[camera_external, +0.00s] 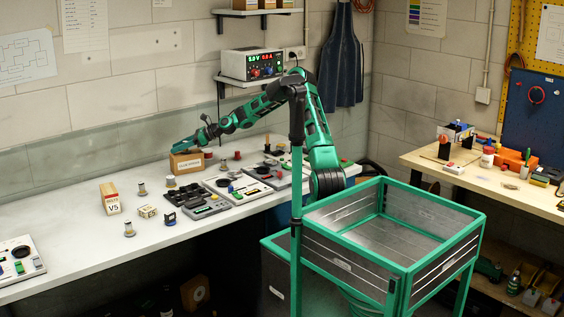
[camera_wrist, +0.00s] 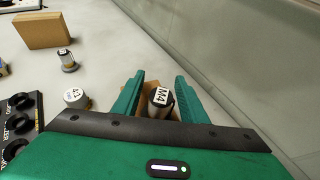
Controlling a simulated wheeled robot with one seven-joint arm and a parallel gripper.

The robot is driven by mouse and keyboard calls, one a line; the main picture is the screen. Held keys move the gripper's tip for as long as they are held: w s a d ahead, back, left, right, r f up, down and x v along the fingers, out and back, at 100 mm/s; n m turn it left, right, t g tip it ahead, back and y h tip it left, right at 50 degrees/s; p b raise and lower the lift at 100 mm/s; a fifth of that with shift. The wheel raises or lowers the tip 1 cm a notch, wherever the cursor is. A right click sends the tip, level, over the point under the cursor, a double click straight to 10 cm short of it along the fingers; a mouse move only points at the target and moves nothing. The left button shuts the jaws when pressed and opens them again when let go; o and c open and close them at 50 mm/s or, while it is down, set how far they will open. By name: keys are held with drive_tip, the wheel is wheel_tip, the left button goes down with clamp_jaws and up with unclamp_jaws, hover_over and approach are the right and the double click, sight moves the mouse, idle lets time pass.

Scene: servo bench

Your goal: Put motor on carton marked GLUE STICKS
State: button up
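A motor (camera_wrist: 160,99), a dark cylinder with a white top label reading "M4", stands between my two green fingers in the wrist view. The brown carton (camera_wrist: 174,114) shows beneath and around it. In the external view the small open-looking carton (camera_external: 187,161) stands on the white bench near the wall; its front lettering is too small to read surely. My gripper (camera_wrist: 160,88) is over the carton, its fingers apart with a gap on each side of the motor. In the external view my gripper (camera_external: 186,146) hides the motor.
Small cylinders (camera_wrist: 76,98) (camera_wrist: 67,60) stand left of the carton. A wooden block marked V5 (camera_external: 110,198), a label cube (camera_external: 148,211) and dark trays (camera_external: 184,194) share the bench.

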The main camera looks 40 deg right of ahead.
drive_tip(key=v, duration=1.1)
drive_tip(key=shift+s+d, duration=0.25)
drive_tip(key=shift+d, duration=0.1)
